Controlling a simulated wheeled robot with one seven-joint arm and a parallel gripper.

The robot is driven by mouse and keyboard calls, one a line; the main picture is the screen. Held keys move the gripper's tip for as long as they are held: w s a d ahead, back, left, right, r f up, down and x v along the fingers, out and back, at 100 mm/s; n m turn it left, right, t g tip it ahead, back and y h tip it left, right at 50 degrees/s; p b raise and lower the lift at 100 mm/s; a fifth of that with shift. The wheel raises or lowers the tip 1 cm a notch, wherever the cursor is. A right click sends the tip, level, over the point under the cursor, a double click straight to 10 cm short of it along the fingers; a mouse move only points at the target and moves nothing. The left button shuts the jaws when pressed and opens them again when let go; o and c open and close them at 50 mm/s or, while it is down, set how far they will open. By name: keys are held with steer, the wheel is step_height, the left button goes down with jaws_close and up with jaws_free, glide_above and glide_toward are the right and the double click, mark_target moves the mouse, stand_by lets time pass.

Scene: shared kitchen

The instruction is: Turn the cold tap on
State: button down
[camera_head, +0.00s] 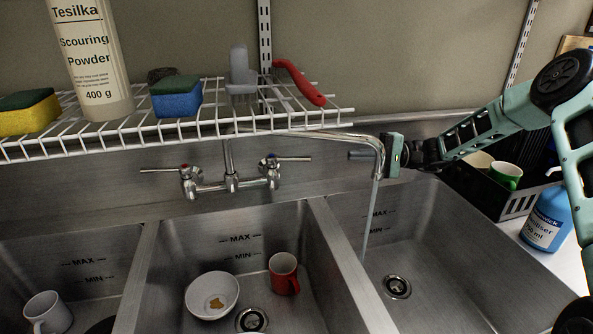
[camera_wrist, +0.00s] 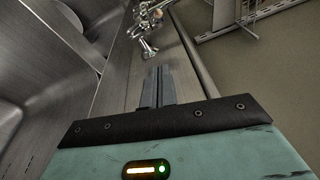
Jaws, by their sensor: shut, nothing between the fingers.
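A chrome mixer tap (camera_head: 231,184) is mounted on the wall above the sinks. Its cold handle (camera_head: 270,163), marked blue, has a lever (camera_head: 295,158) pointing right. Its hot handle (camera_head: 186,170), marked red, has a lever pointing left. The spout (camera_head: 340,137) reaches right, and a thin stream of water (camera_head: 369,215) falls from it into the right basin. My gripper (camera_head: 352,155) is shut and empty, pointing left toward the cold lever, with a gap between them. The spout's end crosses in front of it. In the wrist view, chrome tap parts (camera_wrist: 147,47) lie beyond my shut fingertips (camera_wrist: 159,72).
A white wire shelf (camera_head: 215,123) with sponges, scouring powder and a red-handled brush hangs above the tap. The middle basin holds a white bowl (camera_head: 212,296) and a red mug (camera_head: 284,273). A black crate (camera_head: 518,203) and blue bottle (camera_head: 548,218) stand right.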

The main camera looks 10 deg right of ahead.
mark_target(300, 159)
steer(key=a+r+p, duration=0.1)
steer(key=a+p, duration=0.3)
steer(key=a, duration=0.7)
steer(key=shift+s+r+y, duration=0.15)
steer(key=shift+s+y, duration=0.15)
steer(key=shift+a, duration=0.1)
steer(key=shift+s+a, duration=0.2)
steer(key=shift+s, duration=0.45)
steer(key=shift+w+b, duration=0.1)
steer(key=shift+b, duration=0.25)
